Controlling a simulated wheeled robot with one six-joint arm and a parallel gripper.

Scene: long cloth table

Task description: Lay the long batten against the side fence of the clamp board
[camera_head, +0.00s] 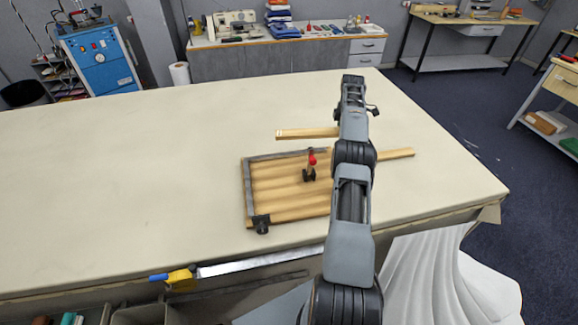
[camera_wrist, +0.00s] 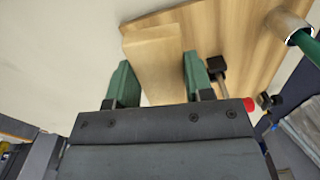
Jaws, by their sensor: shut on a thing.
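The clamp board (camera_head: 285,190) lies on the table, with a grey fence along its left side (camera_head: 247,190) and far edge. A red-handled clamp (camera_head: 311,165) stands on it. A pale batten (camera_head: 305,133) shows beyond the board, its right part hidden by my arm. Another pale wooden length (camera_head: 398,153) emerges right of my arm; its other end is hidden. In the wrist view, my gripper (camera_wrist: 157,62) is shut on a pale batten (camera_wrist: 154,55) between green fingers. My arm hides the gripper in the head view. I cannot tell whether the held batten touches the board.
The cloth table (camera_head: 130,170) is clear on the left and far side. A black knob (camera_head: 262,224) sits at the board's near left corner. A yellow-and-blue clamp tool (camera_head: 180,277) lies by the table's near edge. My arm covers the board's right part.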

